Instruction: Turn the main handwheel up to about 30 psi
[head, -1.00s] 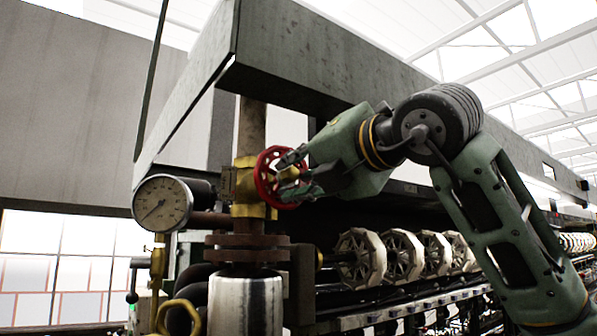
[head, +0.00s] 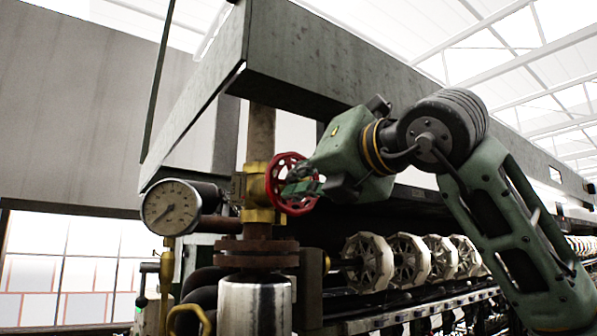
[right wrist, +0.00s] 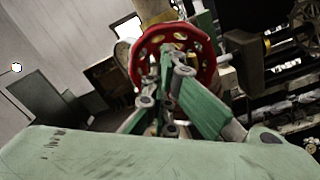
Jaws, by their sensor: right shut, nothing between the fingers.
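The red handwheel (head: 275,186) sits on a brass valve (head: 256,187) on a rusty vertical pipe; it also shows in the right wrist view (right wrist: 205,54). My right gripper (head: 290,186) is at the wheel's face, its fingers shut with nothing between them. In the right wrist view the fingertips (right wrist: 172,52) lie in front of the wheel's middle; I cannot tell whether they touch it. The round pressure gauge (head: 171,208) is left of the valve, its needle pointing to the lower left; its numbers are too small to read. My left gripper is not in view.
A grey beam (head: 330,62) runs above the arm. A rusty flange (head: 256,253) and a shiny metal cylinder (head: 254,303) stand below the valve. Several pale reels (head: 409,261) line the machine at right. A brass ring handle (head: 188,320) is at lower left.

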